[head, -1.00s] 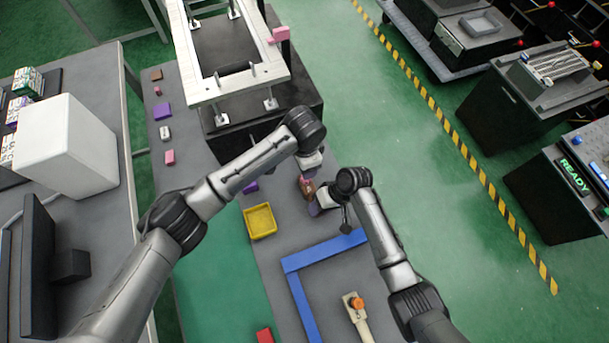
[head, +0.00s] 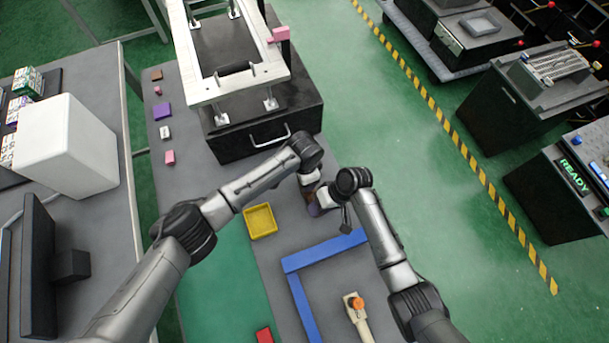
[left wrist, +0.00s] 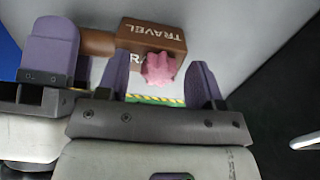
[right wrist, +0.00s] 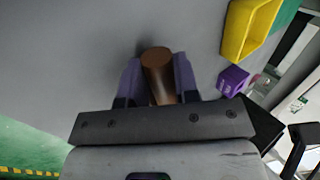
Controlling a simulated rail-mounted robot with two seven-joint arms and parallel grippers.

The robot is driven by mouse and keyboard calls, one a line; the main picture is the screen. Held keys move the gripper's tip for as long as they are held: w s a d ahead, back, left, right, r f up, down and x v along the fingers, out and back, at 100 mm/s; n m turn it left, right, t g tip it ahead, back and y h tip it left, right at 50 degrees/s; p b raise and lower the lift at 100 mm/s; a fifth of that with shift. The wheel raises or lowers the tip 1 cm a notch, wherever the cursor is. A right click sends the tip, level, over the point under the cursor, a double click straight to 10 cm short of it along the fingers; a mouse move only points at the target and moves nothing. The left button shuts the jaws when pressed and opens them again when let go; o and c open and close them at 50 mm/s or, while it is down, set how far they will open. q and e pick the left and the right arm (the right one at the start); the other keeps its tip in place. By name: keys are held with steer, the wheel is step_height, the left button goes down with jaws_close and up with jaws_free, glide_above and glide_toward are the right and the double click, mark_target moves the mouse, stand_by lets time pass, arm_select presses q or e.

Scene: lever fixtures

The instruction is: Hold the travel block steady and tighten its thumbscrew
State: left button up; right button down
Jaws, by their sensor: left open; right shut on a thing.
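The brown travel block (left wrist: 168,40), lettered TRAVEL, shows in the left wrist view with a pink lobed thumbscrew (left wrist: 159,69) on its face. My left gripper (left wrist: 160,64) is open, one purple finger on each side of the thumbscrew; I cannot tell whether they touch it. My right gripper (right wrist: 157,62) is shut on the block's round brown handle (right wrist: 158,72) in the right wrist view. A purple finger of it also shows at the left of the left wrist view. In the head view both grippers meet over the block and mostly hide it.
A yellow tray (head: 260,221) lies left of the grippers, and a purple block (right wrist: 233,80) shows near it in the right wrist view. A blue angled frame (head: 300,270) and a lever fixture with an orange knob (head: 357,304) lie nearer me. A drawer cabinet (head: 262,130) stands behind.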

arm_select(q)
steer(key=c, duration=0.9)
steer(key=shift+c, duration=0.2)
